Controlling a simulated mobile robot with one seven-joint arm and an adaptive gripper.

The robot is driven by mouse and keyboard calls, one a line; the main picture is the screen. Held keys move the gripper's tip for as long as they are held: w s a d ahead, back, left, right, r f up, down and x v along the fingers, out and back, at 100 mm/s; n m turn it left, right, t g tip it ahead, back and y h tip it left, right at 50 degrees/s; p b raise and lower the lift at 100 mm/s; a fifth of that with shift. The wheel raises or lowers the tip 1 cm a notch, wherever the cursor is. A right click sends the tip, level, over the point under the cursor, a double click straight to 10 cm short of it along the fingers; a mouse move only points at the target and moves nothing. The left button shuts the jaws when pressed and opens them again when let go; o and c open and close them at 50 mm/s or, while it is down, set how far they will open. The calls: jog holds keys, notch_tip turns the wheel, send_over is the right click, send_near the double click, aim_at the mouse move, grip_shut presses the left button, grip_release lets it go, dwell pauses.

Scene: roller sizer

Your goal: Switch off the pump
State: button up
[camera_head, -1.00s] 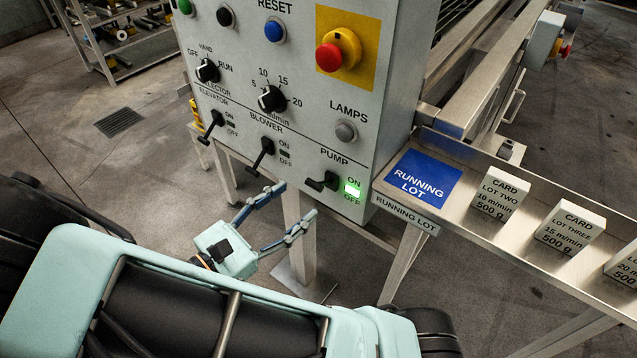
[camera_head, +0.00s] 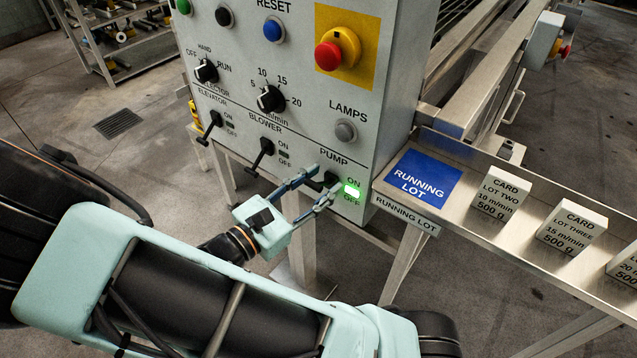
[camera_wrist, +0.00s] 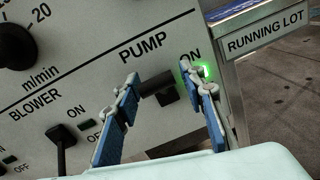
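The pump switch is a black lever on the lower right of the grey control panel, between my gripper's fingers in the wrist view (camera_wrist: 160,88). The green pump lamp (camera_head: 351,191) beside it is lit, next to the ON and OFF marks. My gripper (camera_head: 322,189) is open, with its two blue fingers on either side of the lever. The wrist view also shows my gripper (camera_wrist: 160,100); the right finger partly covers the lamp and the OFF mark. I cannot tell whether either finger touches the lever.
The blower lever (camera_head: 262,155) and elevator lever (camera_head: 211,128) are left of the pump lever. A red emergency button (camera_head: 329,56) is above. A metal shelf (camera_head: 455,213) with a blue running-lot patch and white cards juts out at right.

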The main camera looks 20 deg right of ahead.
grip_shut()
